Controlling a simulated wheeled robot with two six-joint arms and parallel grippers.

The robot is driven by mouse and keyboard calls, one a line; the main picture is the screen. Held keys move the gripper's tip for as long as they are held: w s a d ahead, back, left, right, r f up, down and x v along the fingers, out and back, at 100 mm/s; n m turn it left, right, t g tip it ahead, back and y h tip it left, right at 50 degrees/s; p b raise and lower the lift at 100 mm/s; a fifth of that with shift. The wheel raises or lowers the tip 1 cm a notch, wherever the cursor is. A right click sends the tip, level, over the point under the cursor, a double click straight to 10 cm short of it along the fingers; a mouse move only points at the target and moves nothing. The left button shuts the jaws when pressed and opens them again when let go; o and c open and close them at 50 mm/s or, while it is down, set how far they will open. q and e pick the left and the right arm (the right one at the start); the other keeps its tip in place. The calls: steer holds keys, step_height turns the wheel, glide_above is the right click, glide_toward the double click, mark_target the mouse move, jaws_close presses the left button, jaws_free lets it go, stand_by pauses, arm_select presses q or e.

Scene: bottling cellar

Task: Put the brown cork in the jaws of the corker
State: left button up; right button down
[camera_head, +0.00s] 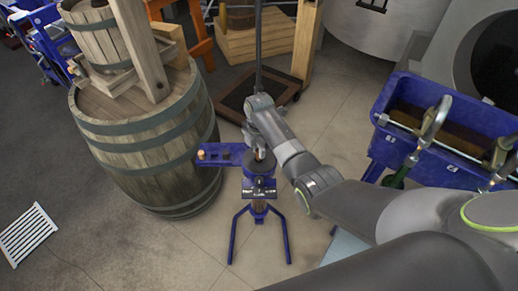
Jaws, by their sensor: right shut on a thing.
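The blue corker (259,188) stands upright on the floor in the middle of the head view, on splayed blue legs. My right gripper (259,153) reaches in from the right and points down at the corker's top, where the jaws are. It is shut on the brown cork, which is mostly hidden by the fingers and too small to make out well. I cannot tell whether the cork touches the jaws. A blue side shelf (236,149) at the corker's left bears a small orange-tan piece (201,154) and a darker piece. My left gripper is not in view.
A big wooden barrel (150,135) stands close to the left of the corker, with a small press on it. A blue trough filler (425,165) with metal spouts stands at the right. A white floor grate (27,234) lies at the left. The floor in front is clear.

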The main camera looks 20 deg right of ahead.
steer(key=shift+f+b, duration=0.65)
steer(key=shift+f, duration=0.5)
stand_by(0.4)
steer(key=c, duration=1.2)
jaws_free()
steer(key=shift+c, duration=0.2)
steer(key=shift+r, duration=0.1)
step_height(320, 180, up, 17)
steer(key=p, duration=0.3)
steer(key=shift+r, duration=0.15)
